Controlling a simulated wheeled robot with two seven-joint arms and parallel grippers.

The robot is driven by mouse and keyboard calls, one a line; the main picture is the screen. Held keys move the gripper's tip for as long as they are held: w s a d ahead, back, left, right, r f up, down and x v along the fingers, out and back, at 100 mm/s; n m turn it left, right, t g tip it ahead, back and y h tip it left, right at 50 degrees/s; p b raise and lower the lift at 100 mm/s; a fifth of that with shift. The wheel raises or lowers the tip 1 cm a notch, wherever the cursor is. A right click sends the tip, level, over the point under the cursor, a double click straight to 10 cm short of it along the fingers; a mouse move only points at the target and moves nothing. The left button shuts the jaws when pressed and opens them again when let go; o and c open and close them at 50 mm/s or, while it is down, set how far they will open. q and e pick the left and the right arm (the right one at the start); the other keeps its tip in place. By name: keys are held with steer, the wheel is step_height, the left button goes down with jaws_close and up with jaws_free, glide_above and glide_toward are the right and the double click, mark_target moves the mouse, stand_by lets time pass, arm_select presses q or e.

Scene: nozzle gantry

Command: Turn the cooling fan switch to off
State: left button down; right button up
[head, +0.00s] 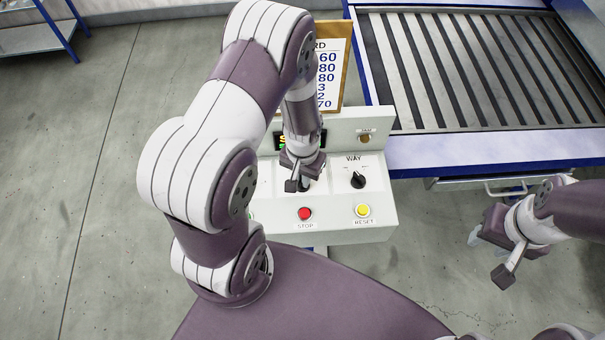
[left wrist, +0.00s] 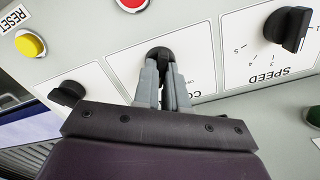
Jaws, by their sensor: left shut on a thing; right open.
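The cooling fan switch is a black rotary knob (left wrist: 160,52) on a white label plate beginning "COO", seen upside down in the left wrist view. My left gripper (left wrist: 166,75) is shut on this knob, with its grey fingers on either side. In the head view my left gripper (head: 303,182) reaches down onto the control panel (head: 335,238) and mostly hides the knob. The knob's pointer direction cannot be read. My right gripper (head: 478,237) is open and empty, off to the right of the panel.
The WAY knob (head: 358,180), red STOP button (head: 305,213) and yellow RESET button (head: 363,210) lie close by. The SPEED knob (left wrist: 287,28) is on the cooling knob's other side. A slatted bed (head: 470,70) and a paper board (head: 331,75) stand behind.

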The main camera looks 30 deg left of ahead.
arm_select(q)
steer(key=shift+w+r, duration=0.1)
steer(key=shift+r, duration=0.05)
steer(key=n, duration=0.5)
steer(key=shift+n, duration=0.4)
steer(key=n, duration=0.6)
steer(key=shift+a, duration=0.1)
stand_by(0.4)
steer(key=c, duration=1.2)
jaws_free()
